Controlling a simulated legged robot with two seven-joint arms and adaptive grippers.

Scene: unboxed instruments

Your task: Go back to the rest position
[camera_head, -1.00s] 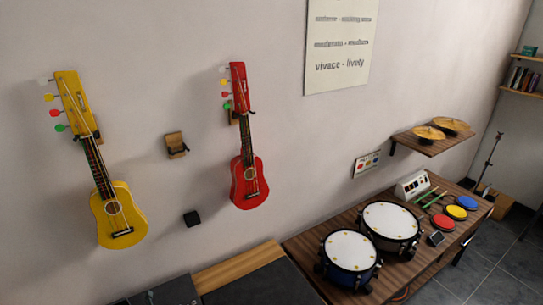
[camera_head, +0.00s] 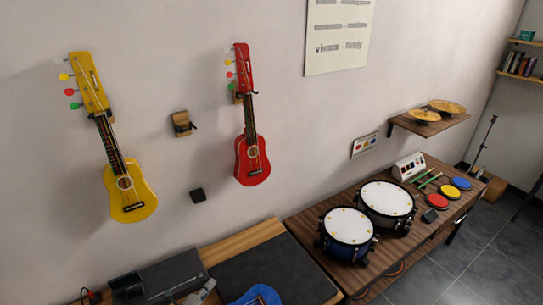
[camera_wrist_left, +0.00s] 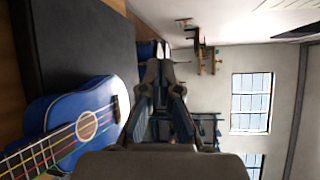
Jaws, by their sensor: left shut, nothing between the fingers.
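My left gripper (camera_head: 205,291) shows in part at the bottom edge of the head view, left of a blue guitar (camera_head: 256,296). In the left wrist view the gripper (camera_wrist_left: 159,68) has its fingers together with nothing between them. The blue guitar (camera_wrist_left: 112,94) lies to its left there, apart from the fingers, with its strings facing up. Only the top of its body shows in the head view. My right gripper is in neither view.
A yellow guitar (camera_head: 130,200) and a red guitar (camera_head: 252,165) hang on the wall. An empty wooden hanger (camera_head: 181,123) is between them. A wooden table (camera_head: 310,225) at the right holds drums (camera_head: 348,228) and colored pads. A dark mat (camera_head: 290,275) lies at the bottom.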

